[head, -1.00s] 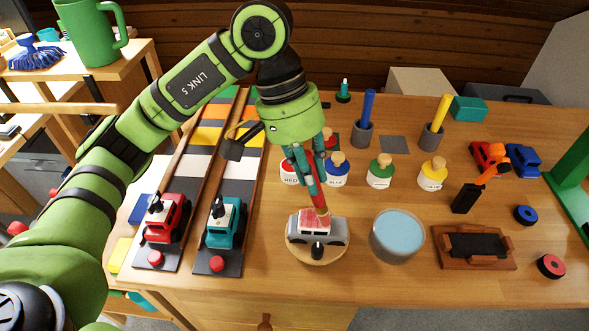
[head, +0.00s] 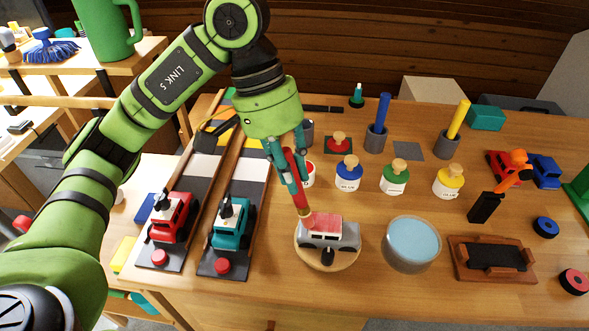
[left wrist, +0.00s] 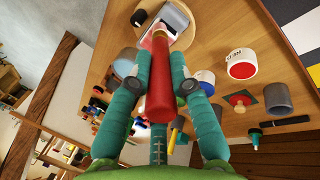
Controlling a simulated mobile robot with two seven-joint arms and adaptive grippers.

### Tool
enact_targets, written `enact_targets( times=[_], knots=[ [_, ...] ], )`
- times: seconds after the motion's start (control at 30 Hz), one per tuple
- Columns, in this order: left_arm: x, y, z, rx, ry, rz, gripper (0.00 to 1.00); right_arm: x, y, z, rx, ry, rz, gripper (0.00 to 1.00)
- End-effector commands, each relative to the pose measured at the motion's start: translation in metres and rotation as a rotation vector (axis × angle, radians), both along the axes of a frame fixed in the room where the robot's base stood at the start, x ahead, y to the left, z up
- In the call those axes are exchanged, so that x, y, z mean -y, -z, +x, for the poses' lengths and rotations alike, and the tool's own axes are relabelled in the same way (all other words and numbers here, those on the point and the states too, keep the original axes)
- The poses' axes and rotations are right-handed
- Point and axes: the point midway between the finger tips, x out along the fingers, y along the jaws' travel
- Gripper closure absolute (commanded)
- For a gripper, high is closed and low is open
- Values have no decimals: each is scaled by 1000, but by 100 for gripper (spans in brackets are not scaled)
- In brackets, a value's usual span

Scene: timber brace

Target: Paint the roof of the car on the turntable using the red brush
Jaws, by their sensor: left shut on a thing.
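A grey toy car (head: 347,236) stands on the round wooden turntable (head: 327,264). Its roof (head: 325,223) is largely red. My left gripper (head: 292,176) is shut on the red brush (head: 300,200), which tilts with its bristles down at the left end of the roof; whether they touch is hard to tell. In the left wrist view the brush's red handle (left wrist: 160,90) lies between the fingers (left wrist: 156,88), with the car (left wrist: 172,18) beyond its tip. My right gripper is not in view.
A jar of pale blue liquid (head: 412,243) stands right of the turntable. Blue (head: 347,178), green (head: 394,180) and yellow (head: 448,184) paint pots stand behind. Red (head: 171,215) and teal (head: 231,222) toy trucks are on the left. A wooden tray (head: 460,266) lies at right.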

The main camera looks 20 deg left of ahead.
Motion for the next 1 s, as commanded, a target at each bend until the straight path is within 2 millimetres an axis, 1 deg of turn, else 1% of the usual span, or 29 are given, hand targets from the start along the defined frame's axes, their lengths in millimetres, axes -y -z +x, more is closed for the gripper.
enact_targets(
  times=[0.03,0.17,0.3,0.53,0.8,1.0],
  knots=[
    [0,1,0,1,0,0,100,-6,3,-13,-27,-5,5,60],
    [0,0,0,1,0,0,100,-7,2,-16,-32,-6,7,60],
    [0,-9,0,2,-1,-1,100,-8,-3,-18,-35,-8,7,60],
    [1,-33,0,3,-1,-1,100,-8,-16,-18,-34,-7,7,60],
    [0,-59,0,2,-1,-1,100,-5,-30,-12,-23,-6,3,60],
    [0,-61,0,0,-1,-1,100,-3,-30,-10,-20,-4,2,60]
  ],
)
